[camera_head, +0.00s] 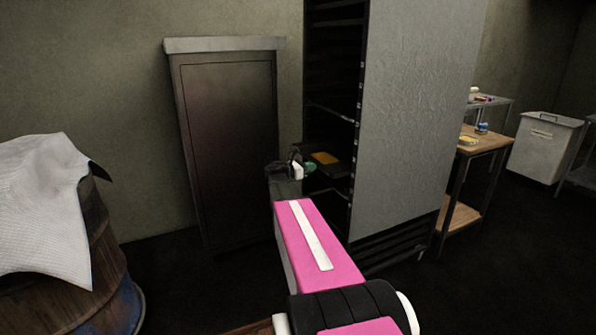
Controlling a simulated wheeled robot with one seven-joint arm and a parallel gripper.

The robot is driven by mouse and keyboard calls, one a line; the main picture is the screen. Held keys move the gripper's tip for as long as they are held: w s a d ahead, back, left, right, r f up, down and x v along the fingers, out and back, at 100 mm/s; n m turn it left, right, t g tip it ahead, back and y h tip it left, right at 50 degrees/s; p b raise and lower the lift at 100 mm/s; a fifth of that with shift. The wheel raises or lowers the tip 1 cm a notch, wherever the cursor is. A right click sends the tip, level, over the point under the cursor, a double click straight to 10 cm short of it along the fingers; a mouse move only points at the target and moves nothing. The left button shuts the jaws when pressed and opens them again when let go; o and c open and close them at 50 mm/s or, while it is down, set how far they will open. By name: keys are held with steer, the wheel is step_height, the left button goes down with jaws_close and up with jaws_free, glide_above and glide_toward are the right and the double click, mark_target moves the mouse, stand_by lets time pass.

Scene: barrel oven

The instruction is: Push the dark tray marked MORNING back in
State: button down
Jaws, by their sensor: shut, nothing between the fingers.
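A dark tray (336,169) sits in the tall rack (410,120), at about mid-height on its open left side. A yellow-orange patch (325,158) shows on the tray, and a small green thing (310,167) is at its left end. No MORNING marking is readable. My pink arm reaches up from the bottom of the view. My gripper (296,170) is at the arm's far end, at the tray's left end, shut and empty. The wrist hides part of the tray's near side, and I cannot tell whether the fingers touch it.
A dark cabinet (228,145) stands left of the rack. A wooden barrel (105,270) with a white cloth (45,200) is at the left. A wooden-topped table (478,148) and a white bin (545,146) stand at the right. Dark floor is open at the lower right.

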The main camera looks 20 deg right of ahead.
mark_target(331, 165)
steer(key=d, duration=1.1)
steer(key=shift+w+d, duration=0.2)
steer(key=shift+d, duration=0.2)
steer(key=shift+s+a, duration=0.1)
steer(key=shift+a, duration=0.5)
steer(key=a, duration=1.2)
steer(key=shift+s+a, duration=0.15)
steer(key=shift+a, duration=0.25)
steer(key=s+a+f+m+y, duration=0.85)
steer(key=s+a+f, duration=0.35)
steer(key=a+f, duration=0.2)
steer(key=s+a+f+m+y, duration=0.3)
steer(key=s+a+m+y, duration=0.1)
steer(key=a, duration=0.5)
steer(key=s+a+f+m+y, duration=0.3)
steer(key=s+a+m+y, duration=0.2)
steer(key=s+a, duration=0.3)
steer(key=shift+a+m+g, duration=0.3)
steer(key=shift+a+m, duration=0.15)
steer(key=shift+a, duration=0.45)
